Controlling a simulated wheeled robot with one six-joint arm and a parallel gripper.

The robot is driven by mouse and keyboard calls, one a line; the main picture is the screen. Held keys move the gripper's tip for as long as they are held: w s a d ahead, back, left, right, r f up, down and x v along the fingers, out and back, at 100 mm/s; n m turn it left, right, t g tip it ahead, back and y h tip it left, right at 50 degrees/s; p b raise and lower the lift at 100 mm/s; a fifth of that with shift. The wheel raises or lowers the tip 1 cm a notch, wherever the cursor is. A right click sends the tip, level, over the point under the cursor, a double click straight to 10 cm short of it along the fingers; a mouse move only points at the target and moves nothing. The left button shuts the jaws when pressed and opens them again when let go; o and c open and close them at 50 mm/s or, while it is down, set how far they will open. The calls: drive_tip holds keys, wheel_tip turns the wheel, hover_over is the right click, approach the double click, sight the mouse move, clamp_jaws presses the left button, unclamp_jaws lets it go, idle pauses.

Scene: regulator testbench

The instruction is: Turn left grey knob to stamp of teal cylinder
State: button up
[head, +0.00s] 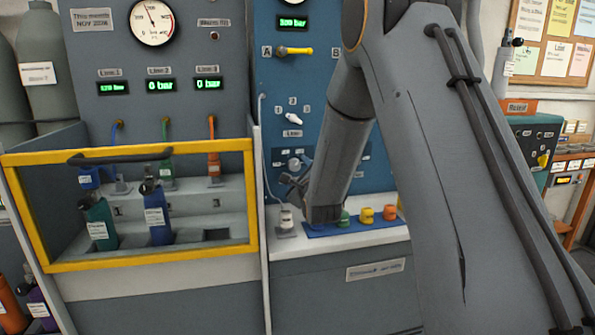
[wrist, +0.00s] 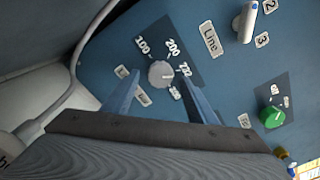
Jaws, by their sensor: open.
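The left grey knob (wrist: 160,73) sits on a dark plate of the blue panel, ringed by number labels such as 100 and 200. It also shows in the head view (head: 294,163), small, just above my gripper. My gripper (wrist: 160,82) is open, with one blue finger on each side of the knob; I cannot tell whether they touch it. The teal cylinder (head: 98,223) stands in the left socket behind the yellow-framed guard. It bears a white label too small to read. The knob's exact pointer direction is unclear.
A blue cylinder (head: 157,215) stands beside the teal one. A green knob (wrist: 272,117) and a white line selector (wrist: 246,22) are on the panel to the right. Coloured caps (head: 366,215) stand on a blue mat below. A grey hose (wrist: 75,75) runs at left.

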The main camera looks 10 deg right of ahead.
drive_tip(key=s, duration=0.7)
drive_tip(key=shift+s, duration=0.15)
